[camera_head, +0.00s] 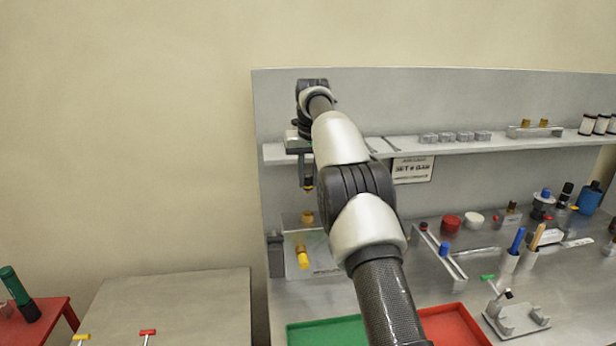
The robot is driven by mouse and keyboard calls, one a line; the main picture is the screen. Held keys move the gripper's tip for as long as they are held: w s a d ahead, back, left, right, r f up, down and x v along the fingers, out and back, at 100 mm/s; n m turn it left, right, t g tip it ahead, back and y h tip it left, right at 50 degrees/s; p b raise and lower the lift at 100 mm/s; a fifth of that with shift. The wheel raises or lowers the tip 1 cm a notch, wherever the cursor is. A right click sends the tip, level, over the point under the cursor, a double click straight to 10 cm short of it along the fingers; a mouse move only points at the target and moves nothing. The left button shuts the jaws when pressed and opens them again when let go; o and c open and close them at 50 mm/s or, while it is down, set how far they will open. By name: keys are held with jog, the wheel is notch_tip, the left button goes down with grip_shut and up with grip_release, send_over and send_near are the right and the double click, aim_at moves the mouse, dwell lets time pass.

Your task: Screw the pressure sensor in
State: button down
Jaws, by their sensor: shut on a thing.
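My gripper (306,172) points down beside the left end of the shelf. It is shut on a small dark part with a brass-coloured band (308,183), which looks like the pressure sensor. The held part hangs upright in the air. Below it, a brass-coloured fitting (307,217) stands near the back of the bench, with a clear gap between them. A yellow cylinder (303,257) sits nearer, in front of a pale panel. My arm hides part of the bench to the right, and the fingertips are too small to see well.
A shelf (380,146) with grey blocks (455,137) and a sign (412,169) runs along the back panel. A dark grey block (275,254) stands left of the fittings. Green (325,333) and red (455,325) trays lie in front. Bottles and tools crowd the right.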

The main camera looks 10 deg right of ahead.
aim_at(309, 188)
jog(key=shift+s+b+x, duration=0.25)
jog(key=shift+b+x, duration=0.45)
jog(key=shift+x, duration=0.25)
jog(key=shift+s+b+x, duration=0.2)
jog(key=shift+b+x, duration=0.45)
jog(key=shift+x, duration=0.3)
jog(key=shift+s+b+x, duration=0.25)
jog(key=shift+b+x, duration=0.45)
jog(key=shift+x, duration=0.2)
jog(key=shift+f+p, duration=0.15)
jog(key=shift+p, duration=0.95)
jog(key=shift+s+b+x, duration=0.15)
jog(key=shift+b+x, duration=0.15)
jog(key=shift+x, duration=0.25)
jog(key=shift+s+b+x, duration=0.15)
jog(key=shift+b+x, duration=0.15)
jog(key=shift+x, duration=0.3)
jog(key=shift+a+m+p, duration=0.1)
jog(key=shift+m+p, duration=0.4)
jog(key=shift+p, duration=0.05)
jog(key=shift+w+m+h+p, duration=0.1)
jog(key=shift+m+h+p, duration=0.4)
jog(key=shift+m+p, duration=0.7)
jog(key=m, duration=0.2)
jog(key=shift+w+a+m+h, duration=0.1)
jog(key=shift+a+m+h, duration=0.05)
jog(key=shift+m+h, duration=0.15)
jog(key=shift+m+g, duration=0.3)
jog(key=shift+m, duration=0.7)
